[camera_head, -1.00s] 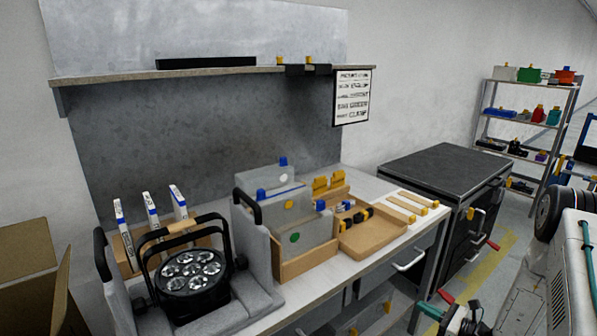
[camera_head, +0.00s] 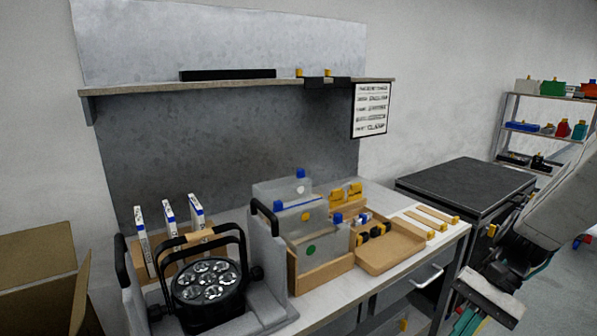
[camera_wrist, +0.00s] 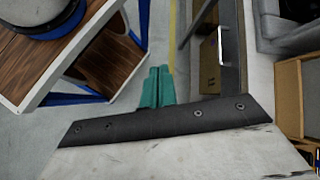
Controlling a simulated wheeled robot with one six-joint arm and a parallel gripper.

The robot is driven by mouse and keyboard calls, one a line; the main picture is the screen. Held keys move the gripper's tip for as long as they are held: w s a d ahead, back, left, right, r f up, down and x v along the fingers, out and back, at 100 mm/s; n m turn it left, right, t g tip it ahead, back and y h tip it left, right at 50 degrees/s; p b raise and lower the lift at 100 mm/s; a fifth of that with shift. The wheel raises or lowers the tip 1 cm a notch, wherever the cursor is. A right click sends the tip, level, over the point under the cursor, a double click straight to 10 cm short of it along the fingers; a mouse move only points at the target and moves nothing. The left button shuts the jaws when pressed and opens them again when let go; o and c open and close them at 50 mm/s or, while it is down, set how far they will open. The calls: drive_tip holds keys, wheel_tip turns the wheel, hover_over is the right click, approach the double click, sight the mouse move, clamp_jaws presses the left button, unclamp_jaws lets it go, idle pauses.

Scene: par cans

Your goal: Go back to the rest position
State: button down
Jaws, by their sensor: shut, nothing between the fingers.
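My gripper (camera_head: 462,322) is at the lower right of the head view, beside the front right end of the workbench (camera_head: 330,300) and apart from it. Its teal fingers are partly hidden by my own wrist there. In the wrist view my gripper (camera_wrist: 155,85) shows its two teal fingers pressed together, with nothing between them. They point over bare floor. A black par can (camera_head: 208,281) with several lenses sits in a grey cradle (camera_head: 268,270) at the left of the bench.
A wooden tray (camera_head: 388,258), a box of grey panels and several upright white-and-blue packs stand on the bench. A dark cabinet (camera_head: 465,183) is to its right, with a shelf rack (camera_head: 507,110) behind. A cardboard box (camera_head: 40,257) is at left. Floor shows at right.

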drive_tip(key=s+a+r+n+t+h, duration=0.1)
drive_tip(key=s+r+n+t+h, duration=0.4)
drive_tip(key=s+r, duration=0.7)
drive_tip(key=r+n+h, duration=0.1)
drive_tip(key=n+h, duration=0.1)
drive_tip(key=shift+s+a+r+n+h, duration=0.15)
drive_tip(key=shift+a+n+h, duration=0.15)
drive_tip(key=shift+a+n, duration=0.1)
